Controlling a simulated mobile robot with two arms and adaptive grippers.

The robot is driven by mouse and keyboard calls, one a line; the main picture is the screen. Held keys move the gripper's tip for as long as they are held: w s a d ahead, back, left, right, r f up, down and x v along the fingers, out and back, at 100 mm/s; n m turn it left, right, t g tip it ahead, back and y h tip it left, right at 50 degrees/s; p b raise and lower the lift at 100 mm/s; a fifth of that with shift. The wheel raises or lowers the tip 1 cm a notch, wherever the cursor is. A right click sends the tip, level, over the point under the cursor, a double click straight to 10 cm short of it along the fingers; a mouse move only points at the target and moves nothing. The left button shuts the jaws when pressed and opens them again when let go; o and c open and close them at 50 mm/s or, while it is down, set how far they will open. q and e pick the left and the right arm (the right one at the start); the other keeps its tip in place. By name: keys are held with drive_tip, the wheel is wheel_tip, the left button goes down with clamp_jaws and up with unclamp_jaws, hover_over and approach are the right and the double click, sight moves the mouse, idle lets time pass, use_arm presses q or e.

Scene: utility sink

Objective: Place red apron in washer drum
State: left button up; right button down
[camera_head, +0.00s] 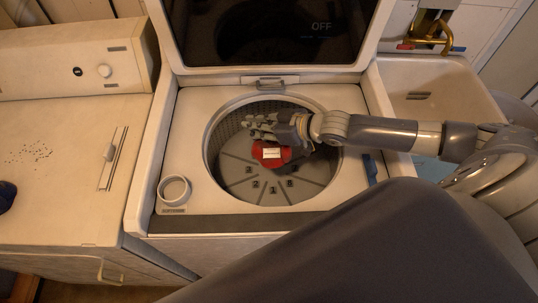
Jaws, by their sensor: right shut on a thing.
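The red apron (259,150) shows as a small red bundle with a white patch on it. It is at my right gripper, within the outline of the washer drum opening. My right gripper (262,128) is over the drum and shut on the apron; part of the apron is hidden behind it. I cannot tell whether the apron touches the drum floor. The washer drum (231,179) is open, grey, with a finned bottom. My left gripper is not in view.
The washer's dark lid (270,50) stands raised behind the drum. A white ring-shaped cup (174,190) sits at the front left of the washer top. A second appliance (60,150) stands at left and a utility sink (440,90) at right.

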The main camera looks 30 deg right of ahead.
wheel_tip(320, 180, down, 11)
drive_tip(key=shift+s+d, duration=0.25)
drive_tip(key=shift+d, duration=0.15)
drive_tip(key=c, duration=1.5)
unclamp_jaws()
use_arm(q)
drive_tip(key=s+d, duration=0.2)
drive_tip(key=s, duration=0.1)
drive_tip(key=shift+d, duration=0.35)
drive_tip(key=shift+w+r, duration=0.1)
use_arm(e)
drive_tip(key=shift+r, duration=0.1)
